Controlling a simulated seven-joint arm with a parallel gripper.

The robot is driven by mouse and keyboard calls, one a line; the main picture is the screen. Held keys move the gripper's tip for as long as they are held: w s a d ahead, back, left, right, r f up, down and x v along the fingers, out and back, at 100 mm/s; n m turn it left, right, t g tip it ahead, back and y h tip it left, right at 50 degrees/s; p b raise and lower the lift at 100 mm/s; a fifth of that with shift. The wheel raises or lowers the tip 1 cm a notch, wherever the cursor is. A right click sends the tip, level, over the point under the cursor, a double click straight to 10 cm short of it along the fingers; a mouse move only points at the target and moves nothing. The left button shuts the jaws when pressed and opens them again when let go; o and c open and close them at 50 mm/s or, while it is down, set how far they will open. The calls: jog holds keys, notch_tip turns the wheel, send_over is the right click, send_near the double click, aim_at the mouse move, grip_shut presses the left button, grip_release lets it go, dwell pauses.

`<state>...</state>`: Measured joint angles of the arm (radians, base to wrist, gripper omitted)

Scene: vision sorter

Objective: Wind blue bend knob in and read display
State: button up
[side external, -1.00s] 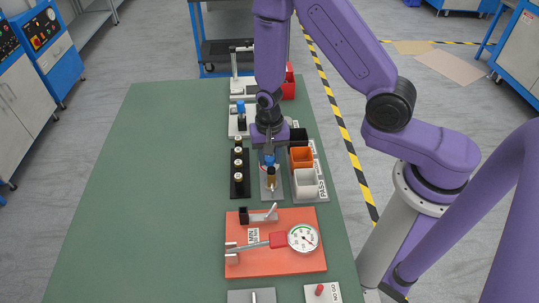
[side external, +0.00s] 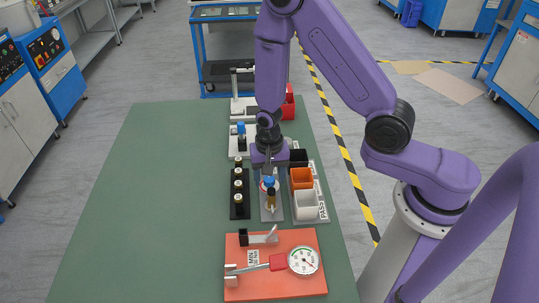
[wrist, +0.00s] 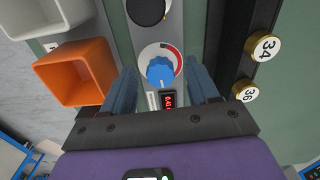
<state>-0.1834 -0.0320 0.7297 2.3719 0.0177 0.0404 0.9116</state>
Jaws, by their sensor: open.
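A blue knob (wrist: 160,71) sits on a white dial with a red arc on a narrow grey plate; it also shows in the side view (side external: 269,182). A small display (wrist: 168,101) with lit red digits is just below the knob in the wrist view; the digits are too small to read surely. My gripper (wrist: 161,78) is open, one finger on each side of the knob, with a visible gap to both. In the side view my gripper (side external: 269,170) is pointed down over that plate. A dark round part (wrist: 146,10) is further along the plate.
Orange (side external: 301,178), white (side external: 306,205) and black (side external: 298,157) bins stand to the right. A black rack (side external: 239,212) with several brass-topped pieces is on the left. An orange board (side external: 290,284) with a dial gauge (side external: 303,261) is nearer the camera. The green table's left is clear.

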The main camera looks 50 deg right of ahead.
aim_at(270, 180)
notch_tip(270, 180, up, 17)
dwell(0.8)
dwell(0.6)
jog(key=s+d+r+n, duration=0.1)
jog(key=s+r+n, duration=0.1)
jog(key=s+n, duration=0.8)
jog(key=s+d+r+n, duration=0.1)
jog(key=s+r+n, duration=0.1)
jog(key=s+n, duration=0.8)
jog(key=shift+s+d+r+n, duration=0.25)
jog(key=shift+s+r+n, duration=0.15)
jog(key=shift+s, duration=0.3)
dwell(1.6)
